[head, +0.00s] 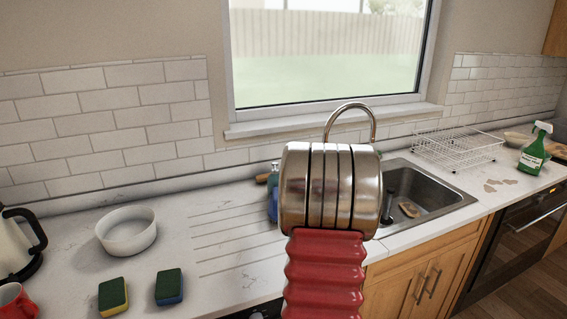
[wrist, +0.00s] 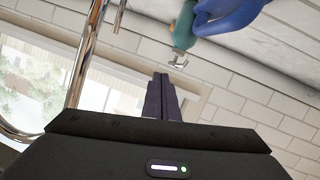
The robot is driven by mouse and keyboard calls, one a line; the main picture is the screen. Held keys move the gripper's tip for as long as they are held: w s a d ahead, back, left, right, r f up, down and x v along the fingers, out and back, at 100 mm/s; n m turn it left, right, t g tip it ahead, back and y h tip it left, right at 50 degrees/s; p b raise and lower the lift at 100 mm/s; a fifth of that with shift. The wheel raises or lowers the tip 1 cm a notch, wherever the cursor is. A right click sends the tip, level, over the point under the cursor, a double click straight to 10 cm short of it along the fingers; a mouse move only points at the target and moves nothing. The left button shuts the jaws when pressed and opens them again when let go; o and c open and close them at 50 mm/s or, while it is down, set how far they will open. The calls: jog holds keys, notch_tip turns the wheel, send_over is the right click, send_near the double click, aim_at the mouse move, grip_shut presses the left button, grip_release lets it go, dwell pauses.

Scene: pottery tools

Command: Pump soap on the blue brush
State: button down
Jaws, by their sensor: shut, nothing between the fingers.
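My gripper (wrist: 163,82) is shut and empty in the wrist view, which looks upside down. Its dark fingertips point toward the window and tiled wall. A teal bottle (wrist: 183,28) with a small silver spout is beyond and to the right of the fingertips, apart from them. A blue object (wrist: 226,12) overlaps the bottle at the top edge; I cannot tell whether it is the blue brush. In the head view my arm hides the gripper. A blue item (head: 272,206) shows partly beside the arm on the counter, with a teal top behind it.
The curved metal faucet (wrist: 80,60) rises left of the gripper in the wrist view. The sink (head: 440,200) lies right of my arm, with a tan item (head: 409,210) inside. A white bowl (head: 127,231) and two sponges (head: 169,287) stand left. The drainboard between is clear.

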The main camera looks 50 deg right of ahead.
jog(key=r, duration=0.1)
jog(key=w+a+r+t, duration=0.1)
jog(key=w+r+t, duration=0.1)
jog(key=shift+w+a+r+n+y, duration=0.2)
jog(key=shift+a+r+n+y, duration=0.1)
jog(key=shift+a+y, duration=0.1)
jog(key=shift+w+d, duration=0.1)
send_over(275, 167)
jog(key=shift+f, duration=0.9)
jog(key=shift+s+d+f, duration=0.15)
jog(key=shift+f, duration=0.85)
jog(key=shift+s+d+f, duration=0.1)
jog(key=shift+f, duration=0.85)
